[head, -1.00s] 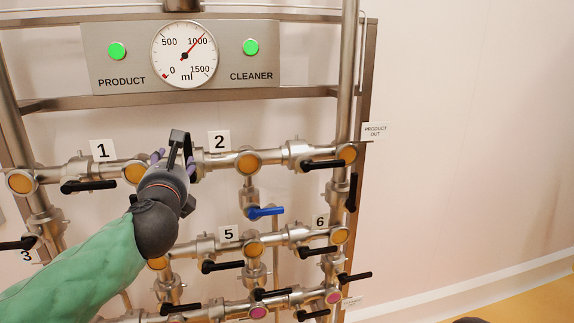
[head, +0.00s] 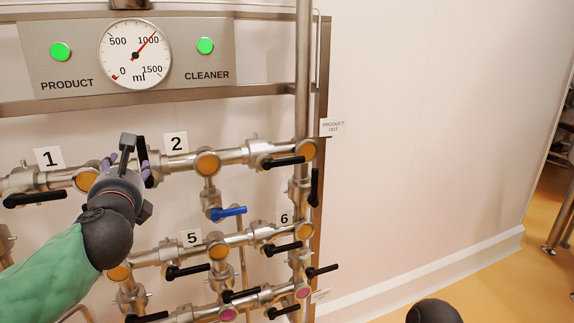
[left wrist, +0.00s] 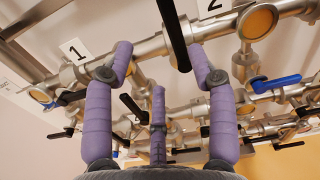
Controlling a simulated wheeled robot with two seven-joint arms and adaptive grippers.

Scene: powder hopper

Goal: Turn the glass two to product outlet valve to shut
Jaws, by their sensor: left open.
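My left gripper (head: 127,165) is open at the upper pipe, between the plates marked 1 and 2. A black valve handle (head: 142,150) stands upright there, crosswise to the pipe. In the left wrist view this handle (left wrist: 173,35) is between the spread purple fingers (left wrist: 160,68), nearer the right one; I cannot tell whether they touch. Right of plate 2 are an amber round glass (head: 207,163) and another black handle (head: 284,162), lying along the pipe towards the PRODUCT OUT sign (head: 333,127). The pictures do not show for certain which handle the task names. My right gripper is not in view.
A blue handle (head: 228,212) hangs below the upper pipe. Lower pipes carry several more black handles (head: 187,271). A panel (head: 190,50) with a dial and green lights is above. Free floor (head: 500,275) lies to the right.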

